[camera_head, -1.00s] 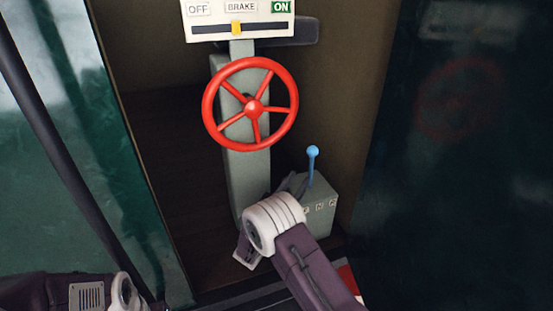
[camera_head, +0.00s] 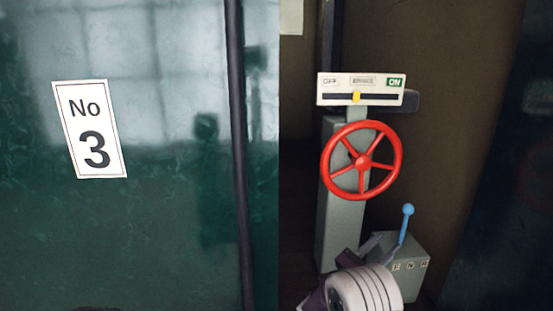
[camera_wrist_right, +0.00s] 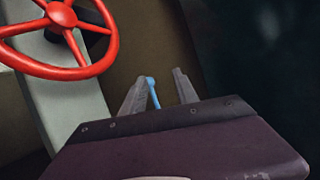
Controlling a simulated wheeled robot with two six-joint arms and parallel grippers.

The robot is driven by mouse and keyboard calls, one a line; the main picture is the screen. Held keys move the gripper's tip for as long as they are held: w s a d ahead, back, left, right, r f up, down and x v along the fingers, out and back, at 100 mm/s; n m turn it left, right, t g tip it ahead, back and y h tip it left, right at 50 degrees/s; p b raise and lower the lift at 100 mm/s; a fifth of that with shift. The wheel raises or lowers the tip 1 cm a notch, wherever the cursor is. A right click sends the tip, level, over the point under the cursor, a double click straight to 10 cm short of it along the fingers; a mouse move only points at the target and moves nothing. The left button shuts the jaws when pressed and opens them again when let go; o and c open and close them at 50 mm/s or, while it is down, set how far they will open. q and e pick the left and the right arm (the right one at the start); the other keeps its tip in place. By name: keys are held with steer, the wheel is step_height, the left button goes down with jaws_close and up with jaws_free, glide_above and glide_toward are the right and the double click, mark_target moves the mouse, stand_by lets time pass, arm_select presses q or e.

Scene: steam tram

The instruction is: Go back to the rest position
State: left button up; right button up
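My right gripper (camera_head: 380,241) is low beside the grey lever box (camera_head: 412,278). In the right wrist view the two fingers of the gripper (camera_wrist_right: 161,77) stand apart, with the blue lever (camera_wrist_right: 153,91) visible between them. I cannot tell whether they touch it. In the head view the blue lever (camera_head: 405,225) with its round knob rises from the box, leaning slightly right. The box carries small F, N, R labels. My left gripper is in neither view.
A red handwheel (camera_head: 362,161) stands on a grey column (camera_head: 341,220) above the box. The brake plate (camera_head: 360,82) above it has a yellow pointer (camera_head: 356,97) near mid-slot. A green wall with a "No 3" sign (camera_head: 91,129) is at the left.

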steer(key=s+d+r+m+g+h, duration=0.1)
steer(key=s+d+r+m+g, duration=0.15)
steer(key=s+d+g, duration=0.2)
steer(key=s+d+f+m+g+y, duration=0.3)
steer(key=s+f+m+g+y, duration=0.15)
steer(key=s, duration=0.45)
steer(key=s+d+f+m+g+y, duration=0.25)
steer(key=s+f+m+g, duration=0.2)
steer(key=s, duration=0.45)
steer(key=s+a+f+m+y+b, duration=0.1)
steer(key=s+a+f+m+y, duration=0.3)
steer(key=s+a+f+y, duration=0.5)
steer(key=w+a+f+m+t+y, duration=0.1)
steer(key=w+a+f+m+y, duration=0.1)
steer(key=a, duration=0.3)
steer(key=w+a+f+m+t+y, duration=0.2)
steer(key=w+a+f+m, duration=0.1)
steer(key=w+a+m, duration=0.1)
steer(key=shift+w+a+f+m, duration=0.3)
steer(key=shift+a+m, duration=0.45)
steer(key=shift+a, duration=0.5)
steer(key=shift+s, duration=0.2)
